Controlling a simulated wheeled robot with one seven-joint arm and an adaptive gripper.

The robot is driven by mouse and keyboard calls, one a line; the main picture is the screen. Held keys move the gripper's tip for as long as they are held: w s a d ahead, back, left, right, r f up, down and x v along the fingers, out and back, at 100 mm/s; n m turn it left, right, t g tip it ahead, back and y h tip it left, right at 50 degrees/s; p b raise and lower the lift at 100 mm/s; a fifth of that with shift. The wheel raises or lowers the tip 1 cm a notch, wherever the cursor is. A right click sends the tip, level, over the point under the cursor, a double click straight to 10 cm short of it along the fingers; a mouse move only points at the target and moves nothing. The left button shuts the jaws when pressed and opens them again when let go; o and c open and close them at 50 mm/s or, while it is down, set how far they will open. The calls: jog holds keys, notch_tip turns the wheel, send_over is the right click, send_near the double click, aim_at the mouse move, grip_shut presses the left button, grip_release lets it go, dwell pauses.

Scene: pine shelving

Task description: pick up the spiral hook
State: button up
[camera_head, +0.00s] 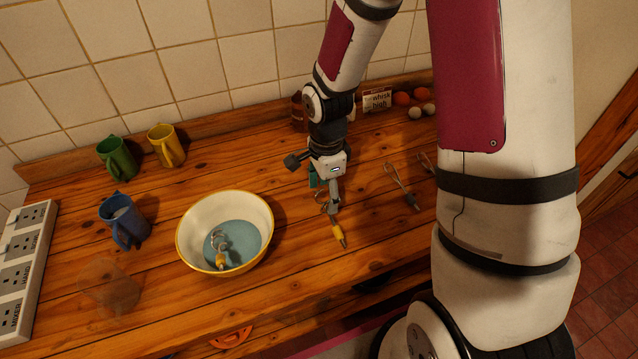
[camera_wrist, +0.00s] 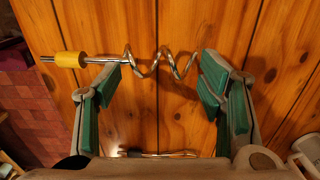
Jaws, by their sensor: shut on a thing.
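The spiral hook (camera_head: 339,234) is a twisted metal rod with a yellow collar, under my gripper (camera_head: 325,192) over the wooden counter. In the wrist view the spiral hook (camera_wrist: 147,67) lies crosswise at the fingertips, its coil between them and its yellow collar past the left finger. My gripper (camera_wrist: 163,74) has green pads and is shut on the hook, with its fingers well apart along the hook's length. I cannot tell from the pictures whether the hook is clear of the counter.
A cream bowl (camera_head: 187,240) at left holds another metal hook (camera_head: 220,248) with a yellow collar. Beyond stand a blue mug (camera_head: 122,218), green mug (camera_head: 117,158) and yellow mug (camera_head: 166,146). A whisk-like tool (camera_head: 401,184) lies to the right. Eggs (camera_head: 414,113) and a card (camera_head: 377,100) are behind.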

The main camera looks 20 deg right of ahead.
aim_at(337, 231)
jog(key=s, duration=0.6)
jog(key=s+r, duration=0.1)
jog(key=s, duration=0.2)
jog(key=shift+s+a, duration=0.1)
jog(key=shift+s, duration=0.15)
jog(key=shift+s+r+p, duration=0.15)
jog(key=shift+s+p, duration=0.45)
jog(key=shift+s, duration=0.05)
jog(key=shift+s+p, duration=0.55)
